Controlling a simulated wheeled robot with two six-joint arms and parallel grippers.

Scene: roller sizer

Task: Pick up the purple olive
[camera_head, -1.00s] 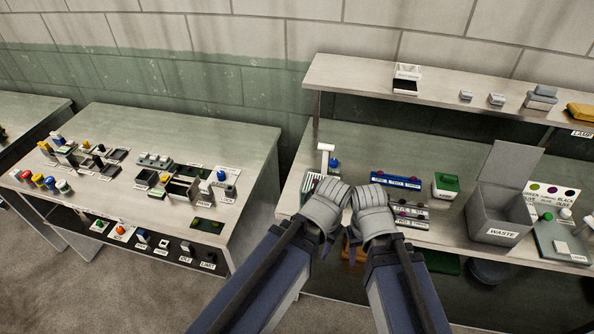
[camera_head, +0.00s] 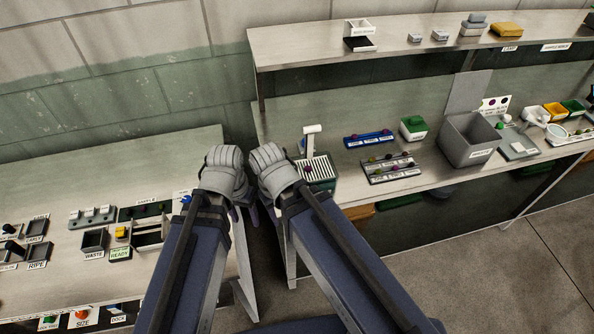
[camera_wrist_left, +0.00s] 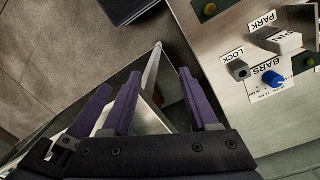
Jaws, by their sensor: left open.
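Small dark olives lie on the grey labelled rack (camera_head: 392,176) and in the blue tray (camera_head: 368,141) in the head view. A purple one cannot be told apart for sure at this size. My left gripper (camera_head: 236,213) hangs over the gap between the two tables, mostly hidden behind its wrist. In the left wrist view its purple fingers (camera_wrist_left: 160,78) are apart, with nothing between them. My right gripper (camera_head: 263,213) is close beside it, mostly hidden by its own wrist, and its jaw opening does not show clearly.
The slatted roller device (camera_head: 318,172) stands at the right table's left end. A grey waste bin (camera_head: 468,143) and a green box (camera_head: 413,127) are farther right. The left table holds a green sample tray (camera_head: 146,211) and small boxes. The wrist view shows a blue knob (camera_wrist_left: 272,80).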

